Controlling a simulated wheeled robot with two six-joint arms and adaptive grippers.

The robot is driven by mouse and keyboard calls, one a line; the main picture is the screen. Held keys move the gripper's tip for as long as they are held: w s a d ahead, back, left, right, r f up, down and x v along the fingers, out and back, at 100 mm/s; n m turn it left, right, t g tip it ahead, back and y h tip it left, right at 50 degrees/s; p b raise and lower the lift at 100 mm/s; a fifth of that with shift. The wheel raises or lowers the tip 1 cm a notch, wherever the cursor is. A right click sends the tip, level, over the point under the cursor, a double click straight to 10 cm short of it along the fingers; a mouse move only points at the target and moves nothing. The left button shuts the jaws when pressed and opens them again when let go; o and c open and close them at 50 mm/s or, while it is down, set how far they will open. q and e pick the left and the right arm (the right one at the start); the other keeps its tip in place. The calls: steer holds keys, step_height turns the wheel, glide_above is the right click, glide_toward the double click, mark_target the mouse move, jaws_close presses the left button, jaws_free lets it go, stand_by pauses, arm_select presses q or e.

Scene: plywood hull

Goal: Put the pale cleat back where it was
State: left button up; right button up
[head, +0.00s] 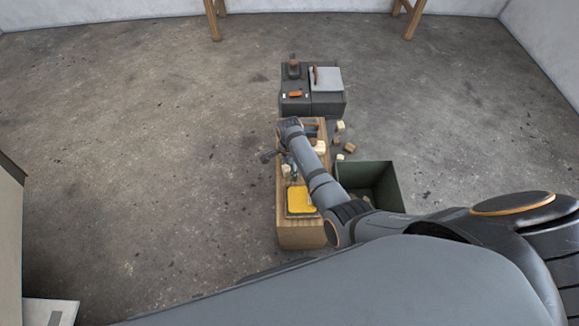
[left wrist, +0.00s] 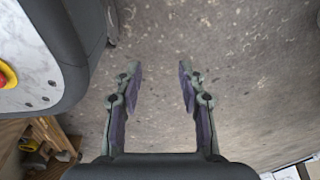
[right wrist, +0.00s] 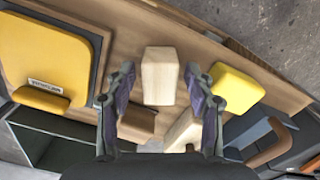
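A pale wooden block (right wrist: 158,75), which I take for the cleat, lies on the brown wooden bench (right wrist: 125,35) in the right wrist view. My right gripper (right wrist: 160,72) is open, with the block between its fingers in the picture and gaps at both sides. A second pale piece (right wrist: 186,130) lies closer to the gripper's base, partly hidden by a finger. In the head view my right arm reaches over the bench (head: 300,235) and hides part of it. My left gripper (left wrist: 159,70) is open and empty above the bare floor.
A yellow block (right wrist: 235,88) lies right of the right gripper, and a yellow pad (right wrist: 45,45) at left. A dark green bin (head: 385,178) stands beside the bench. Grey boxes (head: 312,105) stand behind it. Loose blocks (head: 349,147) lie between. Floor at left is clear.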

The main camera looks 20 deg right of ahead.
steer(key=shift+r, duration=0.4)
arm_select(q)
steer(key=s+p, duration=0.3)
steer(key=s, duration=0.3)
steer(key=shift+s+r+p, duration=0.2)
steer(key=shift+s+p, duration=0.1)
steer(key=shift+s, duration=0.05)
arm_select(e)
step_height(320, 180, up, 12)
steer(key=shift+f, duration=0.25)
steer(key=shift+f, duration=0.1)
